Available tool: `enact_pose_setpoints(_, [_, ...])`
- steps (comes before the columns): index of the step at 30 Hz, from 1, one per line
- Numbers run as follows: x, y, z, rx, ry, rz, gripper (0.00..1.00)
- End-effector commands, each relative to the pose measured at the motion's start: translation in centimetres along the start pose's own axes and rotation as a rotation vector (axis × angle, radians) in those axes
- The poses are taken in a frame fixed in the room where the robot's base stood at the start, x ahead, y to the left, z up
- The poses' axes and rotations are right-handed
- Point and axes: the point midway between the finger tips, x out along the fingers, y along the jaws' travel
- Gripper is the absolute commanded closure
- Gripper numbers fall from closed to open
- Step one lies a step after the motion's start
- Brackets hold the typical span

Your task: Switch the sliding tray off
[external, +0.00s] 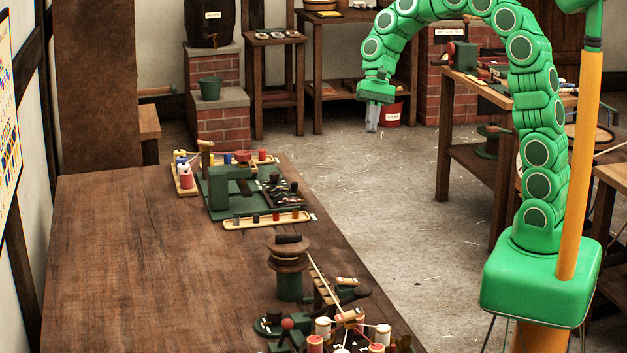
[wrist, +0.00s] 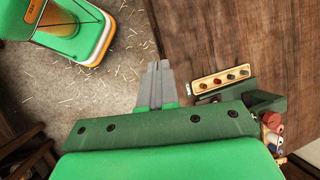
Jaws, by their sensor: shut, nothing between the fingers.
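A green machine (external: 232,187) stands on a green base near the far end of the long wooden table. A shallow pale-yellow tray (external: 240,224) with several small coloured pegs lies along its near side. This tray also shows in the wrist view (wrist: 204,86), right of my fingers. I cannot tell for sure that it is the sliding tray, and no switch state can be read. My gripper (external: 373,126) hangs pointing down over the floor, right of the table and apart from it. Its fingers (wrist: 154,68) are together and empty.
A wooden spool on a green stand (external: 289,285) and a cluster of bobbins (external: 345,325) stand at the table's near right edge. The table's left half (external: 130,260) is bare.

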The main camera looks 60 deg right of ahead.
Motion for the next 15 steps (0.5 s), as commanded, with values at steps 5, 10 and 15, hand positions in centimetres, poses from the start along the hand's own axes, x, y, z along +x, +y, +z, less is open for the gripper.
enact_pose_setpoints(5, [-0.1, -1.4, -3.2, 0.087, -0.020, -0.042, 1.00])
enact_pose_setpoints(10, [-0.1, -2.6, -6.2, 0.169, -0.041, -0.081, 1.00])
enact_pose_setpoints(15, [-0.3, -3.5, -9.5, 0.253, -0.058, -0.122, 1.00])
